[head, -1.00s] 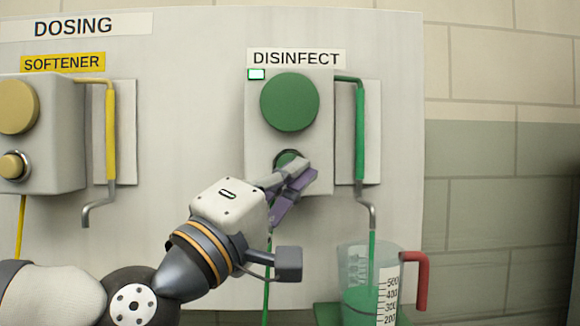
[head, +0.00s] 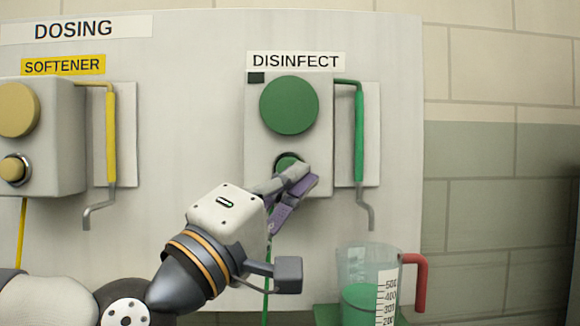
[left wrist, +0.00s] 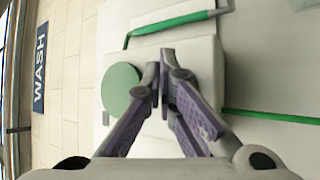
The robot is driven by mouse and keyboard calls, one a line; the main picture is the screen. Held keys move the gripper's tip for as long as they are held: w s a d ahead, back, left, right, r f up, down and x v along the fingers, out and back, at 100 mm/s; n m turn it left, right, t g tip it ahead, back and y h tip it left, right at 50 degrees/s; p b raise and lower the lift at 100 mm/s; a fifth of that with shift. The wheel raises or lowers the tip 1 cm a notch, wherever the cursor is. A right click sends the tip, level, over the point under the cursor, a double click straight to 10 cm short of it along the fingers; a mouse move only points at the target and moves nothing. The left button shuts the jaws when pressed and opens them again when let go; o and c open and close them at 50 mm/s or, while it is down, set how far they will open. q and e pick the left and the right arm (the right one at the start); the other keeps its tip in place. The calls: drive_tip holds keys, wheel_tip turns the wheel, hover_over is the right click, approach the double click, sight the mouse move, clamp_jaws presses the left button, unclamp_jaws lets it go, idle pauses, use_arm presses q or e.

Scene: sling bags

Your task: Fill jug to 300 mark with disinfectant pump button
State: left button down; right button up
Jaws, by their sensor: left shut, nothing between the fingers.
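The disinfect dispenser has a green push button (head: 287,161) low on its grey box, under a large green disc (head: 289,104). My left gripper (head: 302,178) is shut and empty, its tips just at the lower right of the button; whether they touch it I cannot tell. In the left wrist view the closed fingers (left wrist: 165,75) point at the box, hiding the button. The clear jug (head: 355,262) with a red handle (head: 420,268) stands under the disinfect spout (head: 370,218). It holds green liquid (head: 360,300), its front level around the 300 to 400 marks, not exactly readable. No stream falls.
A softener dispenser (head: 45,130) with a yellow button (head: 13,168) and its own spout (head: 90,215) is on the panel at left. The jug stands on a green support (head: 327,315). A tiled wall (head: 490,190) lies to the right.

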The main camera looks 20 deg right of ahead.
use_arm(q)
drive_tip(key=shift+s+a, duration=0.1)
drive_tip(key=shift+s, duration=0.15)
use_arm(e)
drive_tip(key=shift+w+r, duration=0.1)
drive_tip(key=shift+r, duration=0.05)
